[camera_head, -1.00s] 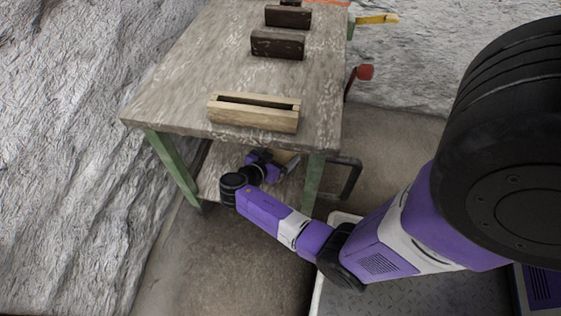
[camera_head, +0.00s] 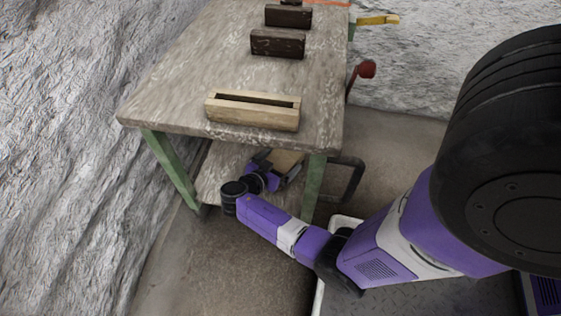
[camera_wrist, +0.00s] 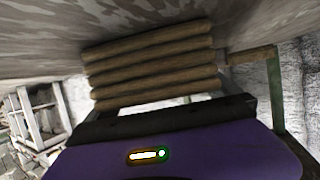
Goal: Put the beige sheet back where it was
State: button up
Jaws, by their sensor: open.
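My gripper (camera_head: 281,169) is under the front of the workbench, partly hidden by the tabletop. It is open. A small tan surface (camera_head: 288,157) shows right beside it; I cannot tell whether this is the beige sheet. In the wrist view a brown ridged thing (camera_wrist: 155,66), like stacked wooden bars, lies just beyond my gripper's dark front edge. My fingertips do not show clearly there. A pale wooden block with a long slot (camera_head: 253,117) stands on the tabletop near its front edge. The slot looks empty.
The workbench (camera_head: 180,100) has green legs and a lower shelf (camera_head: 217,170). Dark slotted blocks (camera_head: 277,43) stand behind the pale one. A red-ended handle (camera_head: 366,68) and a dark bar (camera_head: 352,181) stick out at right. A rough wall (camera_head: 60,130) is close at left.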

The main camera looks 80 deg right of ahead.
jog(key=shift+r, duration=0.25)
jog(key=p+v, duration=0.4)
jog(key=v, duration=0.8)
jog(key=shift+f, duration=0.1)
